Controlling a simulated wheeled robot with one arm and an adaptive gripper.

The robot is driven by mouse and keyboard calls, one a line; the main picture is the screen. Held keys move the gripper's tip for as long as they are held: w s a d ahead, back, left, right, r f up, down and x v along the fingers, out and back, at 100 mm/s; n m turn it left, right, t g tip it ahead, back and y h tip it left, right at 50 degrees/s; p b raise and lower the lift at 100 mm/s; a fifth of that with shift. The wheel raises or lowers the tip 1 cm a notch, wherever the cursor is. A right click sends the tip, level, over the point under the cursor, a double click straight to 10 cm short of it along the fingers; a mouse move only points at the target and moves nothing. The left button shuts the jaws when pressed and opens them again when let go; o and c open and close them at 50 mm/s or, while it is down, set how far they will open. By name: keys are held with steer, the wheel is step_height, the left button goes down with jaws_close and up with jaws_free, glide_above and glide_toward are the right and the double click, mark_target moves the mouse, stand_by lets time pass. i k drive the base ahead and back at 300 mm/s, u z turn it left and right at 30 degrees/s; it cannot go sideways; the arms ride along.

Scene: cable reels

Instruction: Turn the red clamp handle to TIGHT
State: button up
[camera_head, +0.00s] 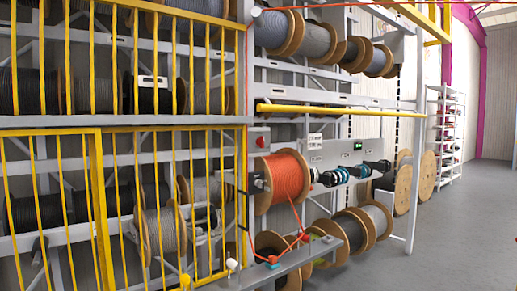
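Another small red part (304,237) shows farther right, beside the orange cable. Either could be the red clamp handle; I cannot tell which at this size. No TIGHT marking can be read, so the handle's setting is unclear. An orange cable reel (284,179) hangs above the bench, and its cable runs down towards the red parts. My gripper is not in view.
Yellow barred gates (98,190) stand in front of shelves of reels on the left. A red button box (260,140) and a small green display (358,146) are on the rack. Wooden reels (404,188) stand at its right end. The grey floor (465,230) at right is clear.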

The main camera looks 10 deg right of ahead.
mark_target(260, 141)
steer(key=u, duration=0.05)
steer(key=k, duration=0.6)
steer(key=z, duration=0.75)
steer(key=i, duration=1.95)
steer(key=u, duration=1.15)
steer(key=i, duration=0.7)
steer(key=u, duration=0.7)
